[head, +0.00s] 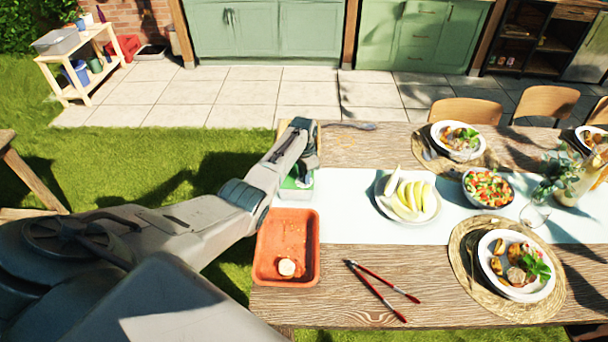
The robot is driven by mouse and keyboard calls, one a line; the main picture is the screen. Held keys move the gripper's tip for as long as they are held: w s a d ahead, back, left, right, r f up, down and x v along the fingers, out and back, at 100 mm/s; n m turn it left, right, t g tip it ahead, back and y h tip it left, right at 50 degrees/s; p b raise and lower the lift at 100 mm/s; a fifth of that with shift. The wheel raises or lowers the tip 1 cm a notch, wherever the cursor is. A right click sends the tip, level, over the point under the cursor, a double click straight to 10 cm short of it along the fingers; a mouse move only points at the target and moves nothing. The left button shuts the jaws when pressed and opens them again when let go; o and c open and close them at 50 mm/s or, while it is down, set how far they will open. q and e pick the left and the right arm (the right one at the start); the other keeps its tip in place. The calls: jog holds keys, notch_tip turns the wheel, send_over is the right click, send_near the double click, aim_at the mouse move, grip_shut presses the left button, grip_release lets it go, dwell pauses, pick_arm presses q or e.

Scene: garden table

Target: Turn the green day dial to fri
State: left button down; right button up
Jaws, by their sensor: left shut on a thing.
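A small green and white thing (296,184), which seems to carry the green day dial, is at the table's left edge, above the orange tray. My left arm covers much of it, and I cannot read any day on it. My left gripper (304,164) points down right over it and appears shut on the dial. The fingertips are small and partly hidden, so the contact does not show clearly. My right gripper is not in view.
An orange tray (312,262) with a small pale round thing in it lies nearer. Red-handled tongs (382,285), a plate of melon slices (431,212), a salad bowl (467,190) and set plates stand to the right. Bare wood is left of the nearest plate.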

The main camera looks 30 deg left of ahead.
pick_arm(q)
jog(key=m, duration=0.3)
jog(key=shift+m, duration=0.4)
jog(key=shift+d+m, duration=0.1)
jog(key=shift+m, duration=1.7)
jog(key=c, duration=1.3)
grip_release()
jog(key=shift+r, duration=0.1)
notch_tip(320, 180, up, 11)
jog(key=b, duration=0.2)
jog(key=shift+w, duration=0.15)
jog(key=shift+f, duration=0.2)
